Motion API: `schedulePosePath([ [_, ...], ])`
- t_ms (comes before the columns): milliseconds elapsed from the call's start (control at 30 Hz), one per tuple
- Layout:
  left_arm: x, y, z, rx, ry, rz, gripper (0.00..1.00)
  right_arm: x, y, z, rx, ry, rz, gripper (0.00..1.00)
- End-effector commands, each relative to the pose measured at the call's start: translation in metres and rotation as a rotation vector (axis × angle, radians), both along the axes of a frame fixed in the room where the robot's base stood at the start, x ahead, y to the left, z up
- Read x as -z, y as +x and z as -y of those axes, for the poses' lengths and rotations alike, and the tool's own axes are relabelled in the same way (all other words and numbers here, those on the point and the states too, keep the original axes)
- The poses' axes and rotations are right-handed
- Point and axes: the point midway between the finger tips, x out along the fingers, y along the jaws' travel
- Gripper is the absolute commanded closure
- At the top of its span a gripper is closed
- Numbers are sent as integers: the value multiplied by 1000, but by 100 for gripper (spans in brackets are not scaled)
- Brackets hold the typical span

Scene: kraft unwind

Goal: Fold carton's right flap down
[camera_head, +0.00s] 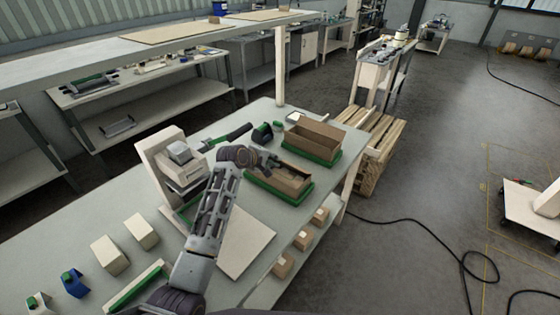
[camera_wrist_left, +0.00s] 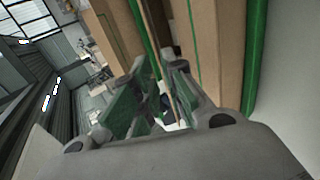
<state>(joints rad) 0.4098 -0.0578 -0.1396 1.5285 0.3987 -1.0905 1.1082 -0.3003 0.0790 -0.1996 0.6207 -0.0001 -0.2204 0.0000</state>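An open brown carton (camera_head: 288,181) sits in a green tray (camera_head: 279,195) on the table, its inside partly visible from above. Its separate flaps are too small to tell apart. My left gripper (camera_head: 272,162) is over the carton's far left side. In the left wrist view, my left gripper (camera_wrist_left: 160,95) shows two fingers with green pads and a gap between them. Brown cardboard (camera_wrist_left: 204,45) and a green strip (camera_wrist_left: 252,60) lie close beyond the fingers. Whether a finger touches the carton is unclear. My right gripper is not in view.
A second open carton (camera_head: 318,134) stands in another green tray (camera_head: 325,158) just behind. A white machine (camera_head: 160,160) stands left of my arm. Small brown boxes (camera_head: 303,240) sit along a lower shelf. Cream blocks (camera_head: 110,254) lie at the near left.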

Motion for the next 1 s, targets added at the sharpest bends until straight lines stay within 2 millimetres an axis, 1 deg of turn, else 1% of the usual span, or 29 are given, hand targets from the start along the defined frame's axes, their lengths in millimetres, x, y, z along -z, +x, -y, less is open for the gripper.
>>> schedulePosePath([
  [600, 27, 31, 21, 0, -1, 1, 88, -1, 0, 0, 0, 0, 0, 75],
  [700, 31, 34, 23, 0, 0, 0, 88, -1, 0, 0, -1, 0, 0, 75],
  [1000, 34, 39, 26, 1, 0, 1, 88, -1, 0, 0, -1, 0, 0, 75],
])
